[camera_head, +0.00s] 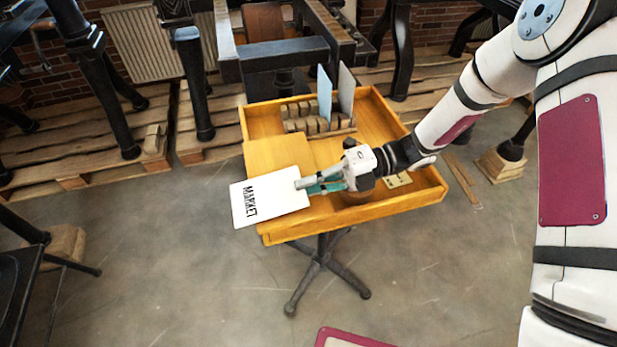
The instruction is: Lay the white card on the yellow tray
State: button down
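The white card (268,198) has the word MARKET in black letters on it. My gripper (304,184) is at the card's right edge and appears shut on it. The card juts out over the front left edge of a yellow-brown wooden tray (400,208). I cannot tell whether it touches the wood. This tray stands on a dark pedestal and is the only yellowish tray I see. A flat wooden board (278,155) covers its left part. My gripper and wrist hide part of the tray's middle.
A slotted wooden rack (298,122) at the tray's back holds a light blue card (324,92) and a grey card (346,88) upright. A small cream card (397,180) lies at the tray's right. Dark iron presses stand behind on pallets. The floor in front is mostly clear.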

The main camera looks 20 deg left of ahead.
dwell(0.4)
jog(key=c, duration=1.7)
grip_release()
jog(key=shift+f, duration=0.1)
jog(key=shift+f, duration=0.2)
